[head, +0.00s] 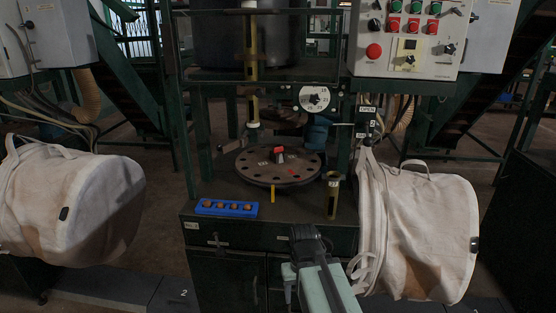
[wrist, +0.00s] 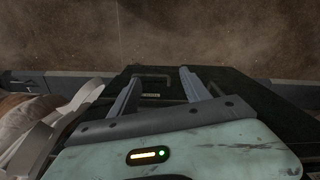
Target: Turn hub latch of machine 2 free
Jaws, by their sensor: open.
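In the head view, a dark round plate (head: 252,172) with holes around its rim lies on the machine's table. A small red and pale piece, which looks like the hub latch (head: 279,154), stands at the plate's centre. Its exact turn is too small to tell. My gripper (head: 306,234) is low in front of the table, well below and to the right of the hub, touching nothing that I can see. In the wrist view, its two fingers (wrist: 161,82) are spread apart and empty. A dark cabinet front with a handle (wrist: 153,77) shows beyond them.
A blue tray (head: 227,208) with several round pieces, a yellow peg (head: 272,193) and an upright brass-coloured tube (head: 333,196) stand near the plate. White bulk bags hang at left (head: 80,200) and right (head: 425,230). A control panel (head: 408,38) is above right.

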